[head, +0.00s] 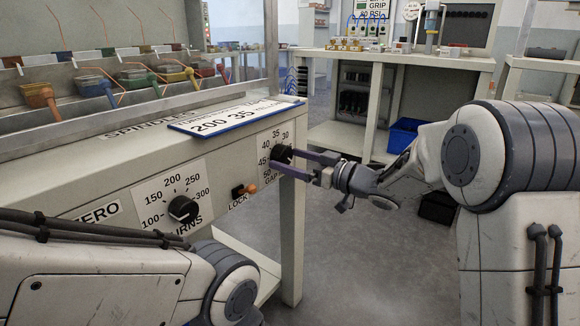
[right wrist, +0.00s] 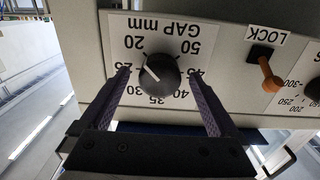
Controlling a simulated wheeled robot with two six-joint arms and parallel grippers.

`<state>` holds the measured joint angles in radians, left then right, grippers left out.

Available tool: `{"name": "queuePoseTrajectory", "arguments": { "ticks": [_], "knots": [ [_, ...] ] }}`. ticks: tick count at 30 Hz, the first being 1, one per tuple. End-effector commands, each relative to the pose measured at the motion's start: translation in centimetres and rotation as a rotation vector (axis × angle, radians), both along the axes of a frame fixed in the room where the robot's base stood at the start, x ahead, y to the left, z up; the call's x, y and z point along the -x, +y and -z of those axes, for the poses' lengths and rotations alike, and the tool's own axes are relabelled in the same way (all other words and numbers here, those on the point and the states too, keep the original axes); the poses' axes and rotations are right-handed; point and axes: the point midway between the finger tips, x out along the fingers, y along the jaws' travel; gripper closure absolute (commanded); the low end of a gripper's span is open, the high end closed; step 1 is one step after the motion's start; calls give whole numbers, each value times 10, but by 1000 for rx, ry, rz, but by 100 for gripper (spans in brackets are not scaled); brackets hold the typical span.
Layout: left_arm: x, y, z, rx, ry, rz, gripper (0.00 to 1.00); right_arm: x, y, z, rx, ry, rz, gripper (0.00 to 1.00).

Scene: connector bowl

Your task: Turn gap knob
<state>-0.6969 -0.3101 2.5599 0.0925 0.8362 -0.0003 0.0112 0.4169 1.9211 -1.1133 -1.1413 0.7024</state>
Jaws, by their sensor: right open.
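The gap knob (head: 281,153) is a black round knob on the grey front panel, at its right end. It shows larger in the right wrist view (right wrist: 161,74), on a white "GAP mm" dial plate (right wrist: 180,27) marked from 20 to 50. Its white line points to the upper left there, roughly toward 20 to 25. My right gripper (head: 302,165) is open at the knob, its two fingers on either side in the right wrist view (right wrist: 163,92). I cannot tell whether they touch it. My left arm crosses the lower left; its gripper is not in view.
The turns knob (head: 184,209) and the orange-tipped lock lever (head: 246,190) are on the same panel, left of the gap knob. A card (head: 235,116) reading 200 and 35 lies on the ledge above. Open floor (head: 350,250) lies right of the bench.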

Motion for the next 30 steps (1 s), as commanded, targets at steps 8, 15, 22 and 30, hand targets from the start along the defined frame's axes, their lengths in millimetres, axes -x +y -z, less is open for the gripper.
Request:
{"name": "queuePoseTrajectory", "arguments": {
  "ticks": [8, 15, 22, 30],
  "knots": [
    [0, 0, 3, 0, 0, 0, 44, -4, 7, -1, 0, 0, 0, 4],
    [0, 0, 3, 0, 0, 0, 44, -4, 6, 0, 0, 0, 1, 54],
    [0, 0, 3, 0, 0, 0, 44, -4, 6, 0, 2, -3, 0, 90],
    [0, 0, 2, 0, 0, 0, 44, -4, 5, 0, 47, -63, 0, 90]
  ]
}}
